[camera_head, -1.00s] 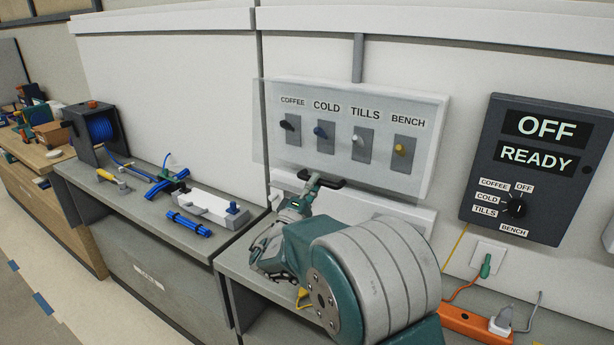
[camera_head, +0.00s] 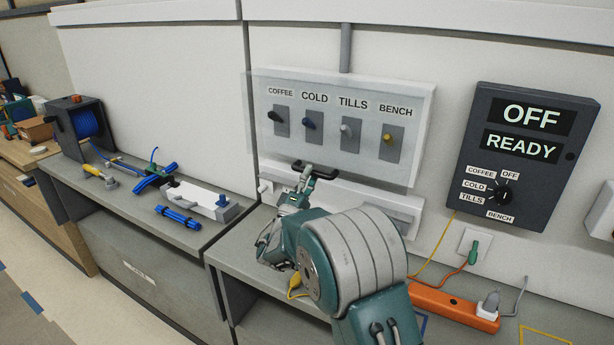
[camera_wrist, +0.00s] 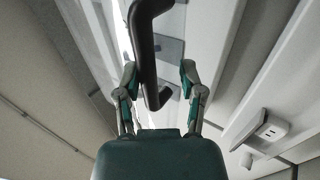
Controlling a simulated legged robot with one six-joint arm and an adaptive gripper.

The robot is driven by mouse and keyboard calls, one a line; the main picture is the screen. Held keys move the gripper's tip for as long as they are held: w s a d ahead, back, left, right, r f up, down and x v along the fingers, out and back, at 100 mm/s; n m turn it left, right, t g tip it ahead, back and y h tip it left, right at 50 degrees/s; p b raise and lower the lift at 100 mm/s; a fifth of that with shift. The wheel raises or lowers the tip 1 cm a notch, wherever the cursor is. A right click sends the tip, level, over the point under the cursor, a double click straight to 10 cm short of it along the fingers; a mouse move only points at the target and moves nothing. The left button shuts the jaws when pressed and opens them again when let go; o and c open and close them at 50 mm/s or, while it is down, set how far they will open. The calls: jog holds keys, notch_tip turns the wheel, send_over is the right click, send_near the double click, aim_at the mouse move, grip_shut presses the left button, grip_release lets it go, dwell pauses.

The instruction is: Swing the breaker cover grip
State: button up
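The breaker cover (camera_head: 262,150) is a clear sheet hanging down in front of the white switch panel. Its black grip (camera_head: 322,173) sticks out at the lower edge. The grip (camera_wrist: 147,50) also shows in the wrist view as a dark bent bar between my fingers. In the head view my gripper (camera_head: 297,193) is just below and left of the grip, partly hidden by my arm.
Behind the cover are switches labelled COFFEE, COLD, TILLS and BENCH. A dark control box (camera_head: 535,155) reading OFF and READY is on the wall at right. An orange power strip (camera_head: 452,304) lies below it. A blue cable reel (camera_head: 82,128) and tools stand on the left bench.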

jog(key=shift+w+d+f, duration=0.1)
jog(key=shift+d, duration=0.1)
jog(key=v, duration=1.2)
jog(key=shift+a, duration=0.25)
jog(key=shift+d, duration=0.15)
